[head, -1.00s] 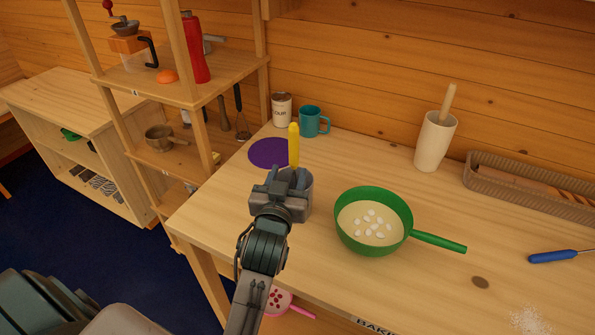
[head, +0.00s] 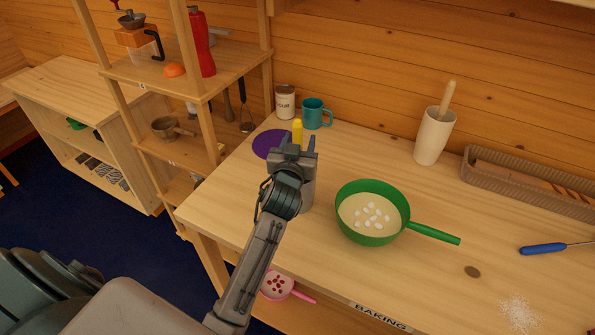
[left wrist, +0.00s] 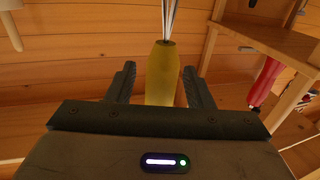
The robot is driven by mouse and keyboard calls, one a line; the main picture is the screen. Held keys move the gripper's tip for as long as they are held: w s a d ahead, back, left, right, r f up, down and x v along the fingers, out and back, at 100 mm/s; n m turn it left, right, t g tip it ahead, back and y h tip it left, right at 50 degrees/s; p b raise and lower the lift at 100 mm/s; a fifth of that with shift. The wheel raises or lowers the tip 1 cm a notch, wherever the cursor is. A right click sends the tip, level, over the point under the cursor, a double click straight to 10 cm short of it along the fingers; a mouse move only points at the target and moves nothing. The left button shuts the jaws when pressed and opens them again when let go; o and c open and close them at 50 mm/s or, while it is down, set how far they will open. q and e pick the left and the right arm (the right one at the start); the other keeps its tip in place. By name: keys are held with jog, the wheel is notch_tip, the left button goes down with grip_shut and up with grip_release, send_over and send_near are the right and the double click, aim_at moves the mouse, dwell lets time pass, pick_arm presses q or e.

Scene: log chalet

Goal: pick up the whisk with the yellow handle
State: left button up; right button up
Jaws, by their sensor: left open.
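The whisk's yellow handle (head: 297,130) stands up behind my left gripper (head: 298,143) in the head view, above a grey container (head: 308,192) on the table. The gripper and arm hide the lower handle and much of the container. In the left wrist view, the yellow handle (left wrist: 161,75) shows between the two fingers of my left gripper (left wrist: 159,70), with metal wires running from its end to the top edge. The fingers are open, with a visible gap on each side of the handle. My right gripper is not in view.
A green pan (head: 368,240) with white pieces stands to the right of the container. A purple disc (head: 266,145), a can (head: 285,102) and a teal mug (head: 314,112) are behind. A wooden shelf unit (head: 215,85) stands at the left. Some tabletop in front is clear.

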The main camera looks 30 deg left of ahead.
pick_arm(q)
jog(key=shift+c, duration=0.5)
grip_shut()
jog(key=shift+r, duration=0.1)
